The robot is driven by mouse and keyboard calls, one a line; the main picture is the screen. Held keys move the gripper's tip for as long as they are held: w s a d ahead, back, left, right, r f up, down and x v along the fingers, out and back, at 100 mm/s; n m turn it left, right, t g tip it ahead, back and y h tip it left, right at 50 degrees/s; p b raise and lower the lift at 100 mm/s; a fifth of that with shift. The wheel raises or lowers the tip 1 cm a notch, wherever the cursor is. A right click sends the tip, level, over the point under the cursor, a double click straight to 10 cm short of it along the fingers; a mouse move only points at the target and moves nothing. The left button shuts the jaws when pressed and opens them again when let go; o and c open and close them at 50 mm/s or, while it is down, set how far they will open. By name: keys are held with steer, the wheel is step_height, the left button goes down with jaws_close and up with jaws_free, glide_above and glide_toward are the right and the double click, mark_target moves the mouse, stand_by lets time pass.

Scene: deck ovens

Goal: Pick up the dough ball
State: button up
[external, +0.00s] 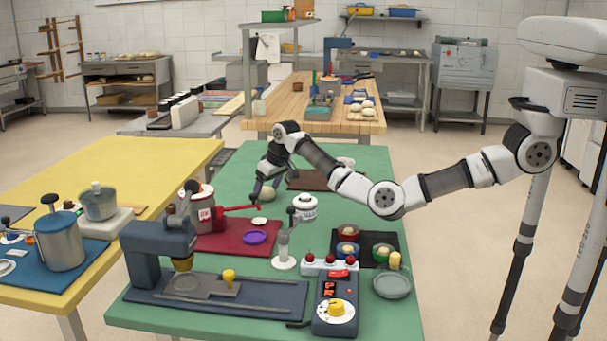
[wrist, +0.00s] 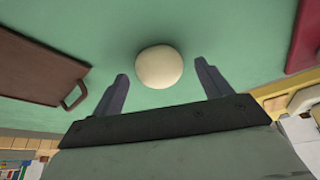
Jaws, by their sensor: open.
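The dough ball (wrist: 159,67) is a pale cream, round lump on the green table (wrist: 210,25). In the wrist view it lies beyond and between the tips of my two dark fingers, with a gap on each side. My gripper (wrist: 162,82) is open and empty. In the external view the dough ball (external: 267,193) shows on the green table at the left of the middle, and my gripper (external: 261,188) points down at it from above. Contact between them cannot be told there.
A dark brown board (wrist: 35,60) with a handle lies left in the wrist view. In the external view, a red mat (external: 225,243) with a pot and a purple lid lies nearer the camera.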

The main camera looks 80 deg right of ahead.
steer(key=shift+w+f, duration=0.15)
steer(key=shift+f, duration=0.25)
steer(key=shift+c, duration=0.5)
steer(key=c, duration=1)
steer(key=shift+r, duration=0.1)
